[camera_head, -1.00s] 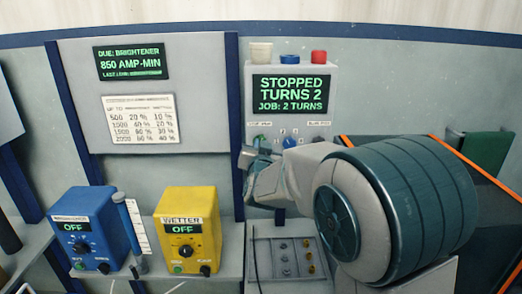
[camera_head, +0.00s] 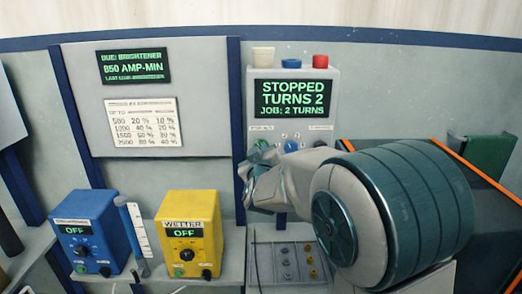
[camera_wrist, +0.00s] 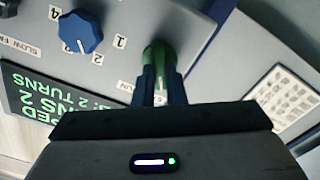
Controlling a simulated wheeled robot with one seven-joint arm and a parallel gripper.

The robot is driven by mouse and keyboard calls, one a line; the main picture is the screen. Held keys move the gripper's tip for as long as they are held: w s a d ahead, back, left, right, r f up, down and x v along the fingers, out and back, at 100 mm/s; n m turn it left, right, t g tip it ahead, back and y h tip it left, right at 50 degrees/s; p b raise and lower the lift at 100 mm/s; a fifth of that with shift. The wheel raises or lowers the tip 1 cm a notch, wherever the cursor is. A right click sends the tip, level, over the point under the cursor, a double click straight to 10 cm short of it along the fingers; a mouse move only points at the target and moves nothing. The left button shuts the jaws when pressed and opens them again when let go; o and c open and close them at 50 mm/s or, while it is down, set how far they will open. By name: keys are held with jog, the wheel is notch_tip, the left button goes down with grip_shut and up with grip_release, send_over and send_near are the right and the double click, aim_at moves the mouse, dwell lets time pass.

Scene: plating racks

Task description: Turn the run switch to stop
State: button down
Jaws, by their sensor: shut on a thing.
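The run switch is a green knob (camera_wrist: 158,54) on the grey control panel (camera_head: 323,112). In the wrist view it sits between the two dark fingers of my gripper (camera_wrist: 160,82), which is shut on it. In the head view the green knob (camera_head: 262,145) shows just above my gripper, whose fingertips are mostly hidden there. The panel's screen (camera_head: 292,99) reads STOPPED, TURNS 2, JOB: 2 TURNS. The small label beside the knob is too blurred to read.
A blue numbered dial (camera_wrist: 81,32) sits close beside the green knob. White, blue and red parts top the panel. A blue box (camera_head: 85,230) and a yellow WETTER box (camera_head: 190,232), both showing OFF, stand on the shelf at left.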

jog(key=shift+f+n, duration=0.15)
jog(key=shift+n, duration=0.25)
jog(key=c, duration=1.5)
grip_release()
jog(key=shift+s, duration=0.15)
jog(key=s+b, duration=0.2)
jog(key=s, duration=1.1)
jog(key=shift+s, duration=0.3)
